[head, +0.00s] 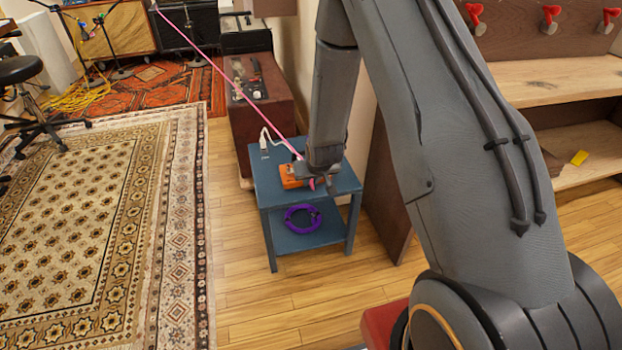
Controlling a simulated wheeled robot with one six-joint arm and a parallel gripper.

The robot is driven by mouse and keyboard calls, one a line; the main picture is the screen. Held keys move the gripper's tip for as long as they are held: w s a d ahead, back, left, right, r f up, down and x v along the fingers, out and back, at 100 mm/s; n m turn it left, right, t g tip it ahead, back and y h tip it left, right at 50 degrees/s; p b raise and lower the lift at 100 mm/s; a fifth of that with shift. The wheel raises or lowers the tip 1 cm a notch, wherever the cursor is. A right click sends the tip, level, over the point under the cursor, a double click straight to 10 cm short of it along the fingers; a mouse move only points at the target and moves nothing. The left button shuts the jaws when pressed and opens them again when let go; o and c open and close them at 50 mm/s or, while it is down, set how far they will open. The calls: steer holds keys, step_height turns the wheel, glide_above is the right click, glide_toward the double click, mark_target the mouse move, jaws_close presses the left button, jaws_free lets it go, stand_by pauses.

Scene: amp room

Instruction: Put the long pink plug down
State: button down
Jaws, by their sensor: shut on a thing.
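My gripper (318,180) points down over the top of a small blue table and is shut on the long pink plug (312,184). Only a small pink part of the plug shows by the fingers; the rest is hidden by the gripper. A taut pink cable (220,75) runs from the top left of the picture down to the gripper. The blue table (265,190) has a bare strip at its left. An orange box (289,177) lies on the table just left of the gripper. I cannot tell whether the plug touches the table or the box.
A white plug with a cable (264,139) is at the table's back left corner. A coiled purple cable (302,217) lies on the lower shelf. A brown amp case (262,110) stands behind the table. Wooden shelves (570,80) stand at the right. Floor in front is clear.

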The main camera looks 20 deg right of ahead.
steer(key=c, duration=1.7)
jaws_free()
steer(key=shift+o, duration=0.2)
steer(key=shift+r, duration=0.3)
steer(key=s+a+r+n+g+p, duration=0.1)
steer(key=s+a+r+g, duration=0.15)
steer(key=s+r, duration=0.8)
steer(key=s+a+r+g+p, duration=0.1)
steer(key=s+a+r, duration=0.3)
steer(key=s+r, duration=0.65)
steer(key=s+a+r+n+g, duration=0.1)
steer(key=s+a+r+g, duration=0.1)
steer(key=s+r, duration=0.8)
steer(key=s, duration=0.4)
steer(key=shift+s+r+g+y, duration=0.3)
steer(key=shift+s+r+g, duration=0.05)
steer(key=shift+r, duration=0.05)
